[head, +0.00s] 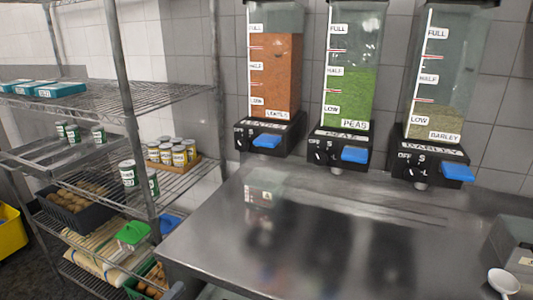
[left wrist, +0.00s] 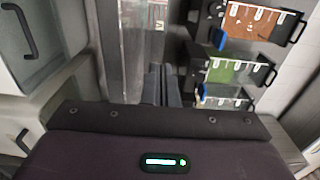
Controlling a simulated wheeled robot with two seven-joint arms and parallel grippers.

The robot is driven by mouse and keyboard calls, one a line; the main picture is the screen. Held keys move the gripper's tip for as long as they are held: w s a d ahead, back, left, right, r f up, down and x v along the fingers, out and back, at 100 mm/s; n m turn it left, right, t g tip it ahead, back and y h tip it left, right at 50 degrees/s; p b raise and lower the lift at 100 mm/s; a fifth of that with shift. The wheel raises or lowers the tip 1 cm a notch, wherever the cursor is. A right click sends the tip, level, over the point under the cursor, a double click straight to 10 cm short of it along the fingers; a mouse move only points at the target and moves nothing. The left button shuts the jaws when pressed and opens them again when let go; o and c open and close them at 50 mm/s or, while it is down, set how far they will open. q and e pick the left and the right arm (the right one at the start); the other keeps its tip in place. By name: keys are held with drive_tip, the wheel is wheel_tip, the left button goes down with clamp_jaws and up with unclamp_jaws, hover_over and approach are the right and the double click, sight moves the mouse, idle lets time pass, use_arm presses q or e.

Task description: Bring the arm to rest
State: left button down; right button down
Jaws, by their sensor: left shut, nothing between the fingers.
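My left gripper (left wrist: 162,84) shows in the left wrist view, its two dark fingers side by side and shut with nothing between them. It points toward the steel counter and lies left of the wall dispensers in that picture. The dark gripper body with a small green light fills the bottom of that view. In the head view the left gripper's fingers cannot be made out. My right gripper is in neither view.
A bare steel counter (head: 300,245) fills the middle, with a small clear box (head: 262,190) at its back left. Lentils (head: 275,75), peas (head: 350,95) and barley (head: 436,120) dispensers hang above. A wire rack (head: 140,100) stands left; a white ladle (head: 503,282) lies right.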

use_arm(q)
drive_tip(key=a+f+n+g+y, duration=0.1)
drive_tip(key=a+f+n+y, duration=0.3)
drive_tip(key=f, duration=0.6)
drive_tip(key=a+f+n+g+y, duration=0.25)
drive_tip(key=a+f, duration=0.35)
drive_tip(key=f, duration=0.4)
drive_tip(key=s+a+f+n+g+y, duration=0.1)
drive_tip(key=s+f+n+g, duration=0.2)
drive_tip(key=f, duration=0.5)
drive_tip(key=s+a+f+n, duration=0.25)
drive_tip(key=s+f, duration=0.25)
drive_tip(key=f, duration=0.4)
drive_tip(key=s+d+f+n+g, duration=0.2)
drive_tip(key=s+f, duration=0.4)
drive_tip(key=s, duration=0.4)
drive_tip(key=s+d+f+n+g, duration=0.3)
drive_tip(key=s+f, duration=0.4)
drive_tip(key=s, duration=0.3)
drive_tip(key=s+d+f+n+g, duration=0.3)
drive_tip(key=s+f, duration=0.4)
drive_tip(key=s, duration=0.3)
drive_tip(key=shift+s+d+f+g, duration=0.15)
drive_tip(key=shift+s+d+g, duration=0.25)
drive_tip(key=shift+d, duration=0.8)
drive_tip(key=shift+w, duration=0.15)
